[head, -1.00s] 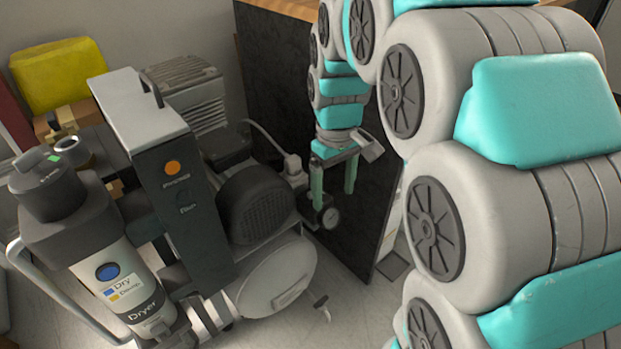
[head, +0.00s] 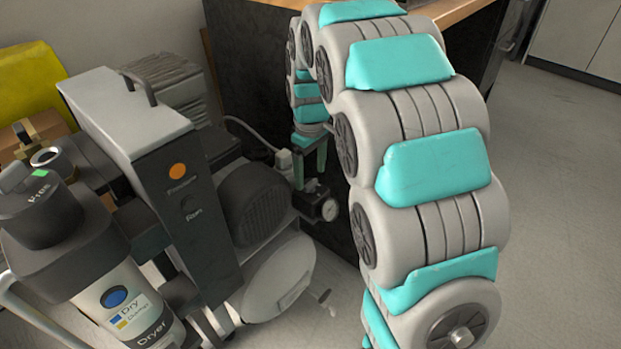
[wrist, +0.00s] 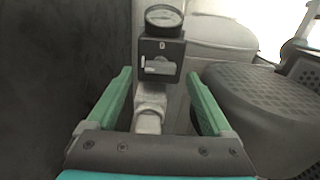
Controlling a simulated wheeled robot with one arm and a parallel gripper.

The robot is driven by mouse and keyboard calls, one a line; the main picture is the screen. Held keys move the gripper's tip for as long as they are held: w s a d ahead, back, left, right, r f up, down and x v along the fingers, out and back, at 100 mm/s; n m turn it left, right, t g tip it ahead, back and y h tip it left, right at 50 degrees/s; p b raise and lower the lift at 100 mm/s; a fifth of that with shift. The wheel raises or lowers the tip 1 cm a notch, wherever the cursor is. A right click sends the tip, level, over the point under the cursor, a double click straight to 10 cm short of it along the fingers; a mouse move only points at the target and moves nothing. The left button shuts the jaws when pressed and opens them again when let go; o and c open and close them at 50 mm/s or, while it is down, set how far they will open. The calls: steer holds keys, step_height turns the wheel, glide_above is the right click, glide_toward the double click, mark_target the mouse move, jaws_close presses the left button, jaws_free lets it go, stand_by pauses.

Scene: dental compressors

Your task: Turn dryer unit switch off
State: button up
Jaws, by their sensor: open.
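The dryer (head: 125,305) is a pale cylinder with a dark cap and a round blue button, at the lower left of the head view. Beside it stands a dark panel (head: 185,215) with an orange lamp and a small dark switch (head: 190,208) below it. My gripper (head: 312,165) is open, right of the compressor, above a small black box (head: 315,200) with a round gauge. In the wrist view, the open green fingers of my gripper (wrist: 159,85) flank the black box (wrist: 160,58), which bears a pale lever-like part (wrist: 158,66). No contact is evident.
A round dark motor cover (head: 253,205) and a pale tank (head: 280,278) lie left of my gripper. A dark cabinet side (head: 262,65) stands close behind it. A cable and plug (head: 283,158) are nearby. Open floor (head: 560,220) lies to the right.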

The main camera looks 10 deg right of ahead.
mark_target(311, 186)
step_height(311, 186, down, 2)
steer(key=shift+f, duration=0.2)
jaws_close()
stand_by(0.6)
steer(key=shift+m, duration=0.4)
steer(key=m+p, duration=0.1)
steer(key=m, duration=0.2)
steer(key=shift+r+m, duration=0.1)
steer(key=shift+m, duration=0.3)
steer(key=m+p, duration=0.1)
steer(key=m, duration=0.3)
steer(key=m+p, duration=0.1)
steer(key=m, duration=0.4)
steer(key=shift+p, duration=0.4)
steer(key=m+p, duration=0.1)
steer(key=m, duration=0.3)
steer(key=shift+m, duration=0.3)
